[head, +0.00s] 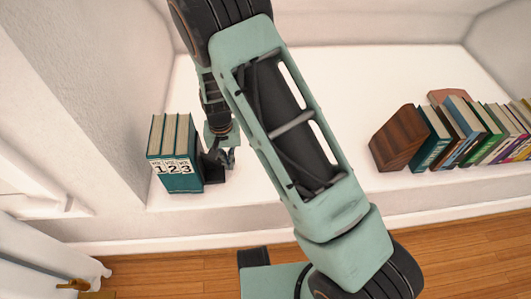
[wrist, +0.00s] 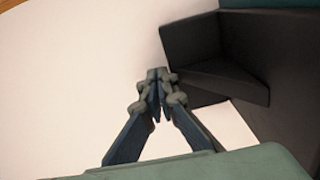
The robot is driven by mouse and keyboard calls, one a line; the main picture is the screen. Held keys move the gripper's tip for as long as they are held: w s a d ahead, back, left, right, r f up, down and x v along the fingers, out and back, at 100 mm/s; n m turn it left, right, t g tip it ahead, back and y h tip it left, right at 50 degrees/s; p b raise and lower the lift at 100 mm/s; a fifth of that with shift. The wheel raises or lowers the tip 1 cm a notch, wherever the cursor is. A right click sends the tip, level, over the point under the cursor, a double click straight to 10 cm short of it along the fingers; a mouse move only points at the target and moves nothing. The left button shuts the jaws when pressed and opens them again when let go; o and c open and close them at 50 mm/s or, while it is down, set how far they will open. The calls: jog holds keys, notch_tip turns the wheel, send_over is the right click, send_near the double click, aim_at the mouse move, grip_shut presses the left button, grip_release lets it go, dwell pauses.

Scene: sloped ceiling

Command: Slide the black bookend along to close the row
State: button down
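The three teal books labelled VOL 1 2 3 (head: 175,160) stand upright in a short row at the left of the white shelf. The black bookend (head: 211,176) stands at the row's right side; I cannot tell whether it touches the last book. In the wrist view the bookend (wrist: 207,45) fills the upper right, with a strip of teal book (wrist: 270,3) behind it. My gripper (wrist: 156,78) has its fingertips together with nothing seen between them. The tips are right beside the bookend's edge; contact is unclear. In the head view my gripper (head: 229,158) is partly hidden.
A brown wooden block (head: 397,138) and a row of mixed books (head: 470,130) stand at the right of the shelf (head: 300,190). A white wall (head: 85,90) rises at the left. The shelf between the two groups is bare, partly covered by my arm.

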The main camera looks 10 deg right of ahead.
aim_at(212, 163)
jog(key=shift+a+p, duration=0.35)
jog(key=shift+a, duration=3.35)
jog(key=shift+d, duration=0.1)
jog(key=shift+d+r, duration=0.1)
jog(key=shift+d, duration=0.85)
jog(key=r+p, duration=0.3)
jog(key=r, duration=0.2)
jog(key=r+p, duration=0.4)
jog(key=r, duration=0.1)
jog(key=shift+d, duration=0.2)
jog(key=shift+f, duration=0.1)
